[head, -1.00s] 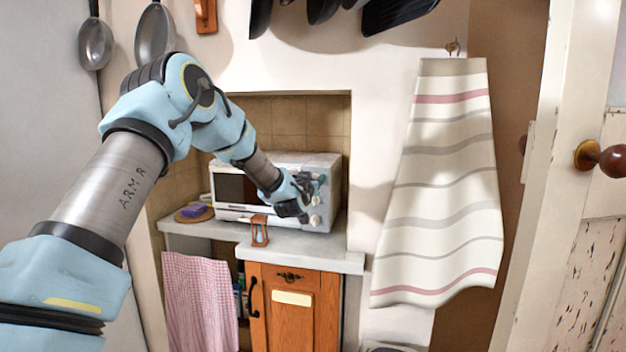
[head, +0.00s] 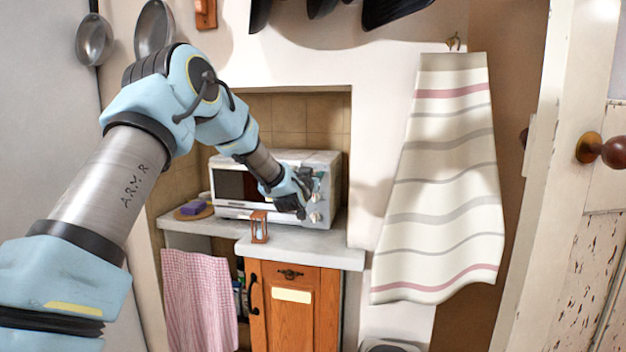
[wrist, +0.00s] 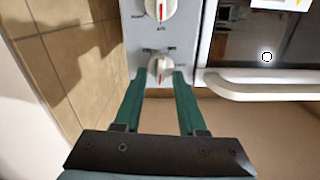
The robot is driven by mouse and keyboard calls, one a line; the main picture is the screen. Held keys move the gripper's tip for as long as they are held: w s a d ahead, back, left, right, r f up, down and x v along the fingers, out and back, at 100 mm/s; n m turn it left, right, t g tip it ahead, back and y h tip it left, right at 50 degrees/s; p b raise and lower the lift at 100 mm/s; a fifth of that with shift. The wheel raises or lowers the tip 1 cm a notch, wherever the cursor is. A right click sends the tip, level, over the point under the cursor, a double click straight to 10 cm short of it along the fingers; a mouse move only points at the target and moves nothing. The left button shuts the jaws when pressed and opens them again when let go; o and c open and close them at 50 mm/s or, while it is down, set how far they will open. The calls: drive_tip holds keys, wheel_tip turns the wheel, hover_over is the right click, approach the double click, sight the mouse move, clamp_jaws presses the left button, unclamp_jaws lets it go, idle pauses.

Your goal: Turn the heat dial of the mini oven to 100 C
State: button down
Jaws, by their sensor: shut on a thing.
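The white mini oven (head: 275,160) stands in the alcove, its dark-windowed door on the left and a column of dials on the right. My gripper (head: 305,182) reaches the upper part of the panel. In the wrist view my gripper's green fingers (wrist: 161,75) are shut on a white dial (wrist: 160,68) with a red pointer mark. This seems to be the top dial; its scale is too small to read. A second dial (wrist: 160,9) shows beyond it in the wrist view. In the head view lower dials (head: 315,217) show below my gripper.
The oven door's handle (wrist: 265,84) lies close beside the fingers in the wrist view. A tiled wall (wrist: 65,50) is on the other side. A small wood-framed timer (head: 260,227) stands on the counter before the oven.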

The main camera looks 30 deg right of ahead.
drive_tip(key=shift+s+d+f+m+b, duration=0.1)
drive_tip(key=shift+m+b, duration=2)
drive_tip(key=shift+b, duration=0.15)
drive_tip(key=shift+s+d+f+m+b, duration=0.1)
drive_tip(key=shift+f+m+b, duration=0.05)
drive_tip(key=shift+m+b, duration=2.05)
drive_tip(key=shift+s+d+f+m+b, duration=0.1)
drive_tip(key=shift+m+b, duration=1.9)
drive_tip(key=shift+b, duration=0.3)
drive_tip(key=c, duration=0.5)
unclamp_jaws()
